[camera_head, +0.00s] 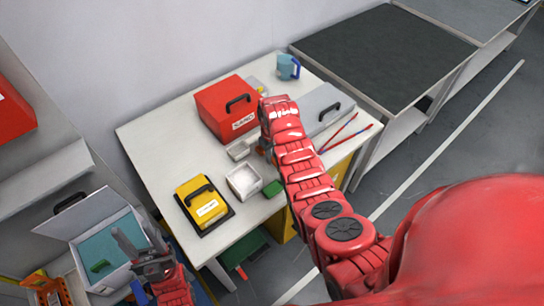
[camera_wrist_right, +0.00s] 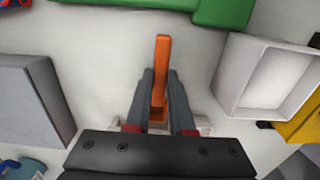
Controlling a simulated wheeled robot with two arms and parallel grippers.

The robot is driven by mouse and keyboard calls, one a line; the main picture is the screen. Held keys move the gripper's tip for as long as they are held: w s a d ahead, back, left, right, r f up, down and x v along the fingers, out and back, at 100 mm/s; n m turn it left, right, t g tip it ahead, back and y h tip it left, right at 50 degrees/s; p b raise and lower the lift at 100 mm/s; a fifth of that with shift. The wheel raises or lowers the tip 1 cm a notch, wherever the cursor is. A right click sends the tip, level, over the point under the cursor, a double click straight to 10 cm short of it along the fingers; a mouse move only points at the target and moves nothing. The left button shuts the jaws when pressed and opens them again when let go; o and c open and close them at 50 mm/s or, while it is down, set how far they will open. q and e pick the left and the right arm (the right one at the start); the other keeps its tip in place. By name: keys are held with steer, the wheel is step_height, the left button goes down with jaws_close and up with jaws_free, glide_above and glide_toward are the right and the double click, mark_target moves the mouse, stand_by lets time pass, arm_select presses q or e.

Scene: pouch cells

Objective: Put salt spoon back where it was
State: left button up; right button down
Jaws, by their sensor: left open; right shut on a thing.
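My right gripper (camera_wrist_right: 162,82) is shut on an orange, narrow piece (camera_wrist_right: 161,60), which I take to be the salt spoon; its far end points up the right wrist view. Behind the fingers is a small pale holder (camera_wrist_right: 203,123), partly hidden; I cannot tell if the spoon touches it. In the head view my right arm reaches over the white table and largely hides its gripper (camera_head: 265,146). A white open box (camera_head: 243,181) with white contents stands left of it. My left gripper (camera_head: 143,255) is open and empty over an open case at lower left.
A red toolbox (camera_head: 226,108), a grey case (camera_head: 325,107) and a blue mug (camera_head: 287,67) stand towards the back. A yellow case (camera_head: 203,202) and a green block (camera_head: 273,188) are nearer the front. The open case (camera_head: 128,222) has a teal lining.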

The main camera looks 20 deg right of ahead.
steer(key=shift+f, duration=0.55)
steer(key=shift+f, duration=0.1)
steer(key=c, duration=1.2)
jaws_free()
steer(key=shift+f, duration=0.1)
steer(key=shift+c, duration=0.2)
steer(key=o, duration=0.5)
steer(key=shift+c, duration=0.2)
